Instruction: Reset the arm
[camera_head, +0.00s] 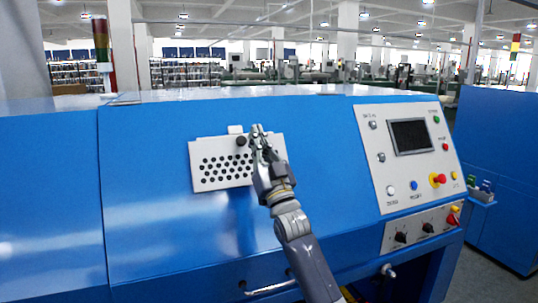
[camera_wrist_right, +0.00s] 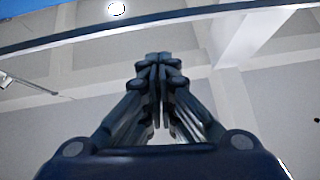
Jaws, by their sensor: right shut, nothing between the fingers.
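My right gripper (camera_head: 257,134) is in front of the blue machine, over the upper right part of a white perforated plate (camera_head: 222,172). Its fingers point up, and a dark round knob (camera_head: 240,141) shows just left of the fingertips. In the right wrist view the fingers of the right gripper (camera_wrist_right: 159,60) are closed together with nothing between them, against the ceiling. I cannot tell whether the gripper touches the plate. My left gripper is not in view.
The blue machine (camera_head: 150,220) fills the front. A control panel (camera_head: 375,142) with a dark screen (camera_head: 410,136) and several buttons is on the right. A handle (camera_head: 271,288) sits low on the front. A second blue cabinet (camera_head: 500,150) stands at far right.

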